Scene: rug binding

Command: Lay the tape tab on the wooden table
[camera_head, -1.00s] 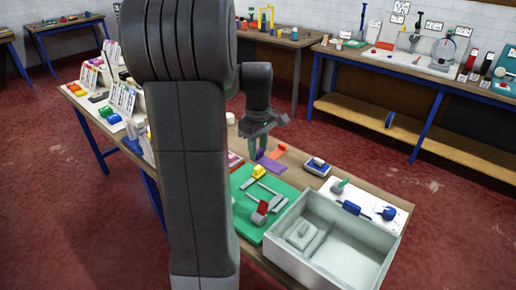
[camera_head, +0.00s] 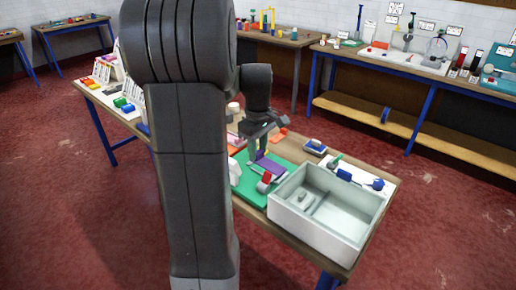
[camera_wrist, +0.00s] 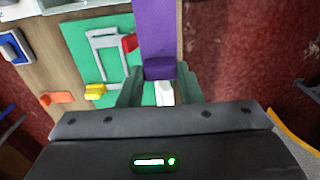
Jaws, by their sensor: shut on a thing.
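My gripper (camera_head: 262,148) points down over the near table. It is shut on a purple strip (camera_head: 270,164), which I take for the tape tab. In the wrist view the strip (camera_wrist: 155,28) runs away from between my fingers (camera_wrist: 160,90), over the green mat. A small white piece (camera_wrist: 164,93) shows between the fingers. Whether the strip touches the mat cannot be told. The wooden table (camera_head: 294,150) has bare wood behind the mat; this wood also shows in the wrist view (camera_wrist: 65,72).
The green mat (camera_head: 247,190) carries a grey frame (camera_wrist: 103,41), a red block (camera_wrist: 129,43) and a yellow block (camera_wrist: 95,90). A large white tray (camera_head: 308,227) fills the table's right end. An orange piece (camera_wrist: 57,97) and a blue-edged box (camera_head: 315,147) lie on the wood.

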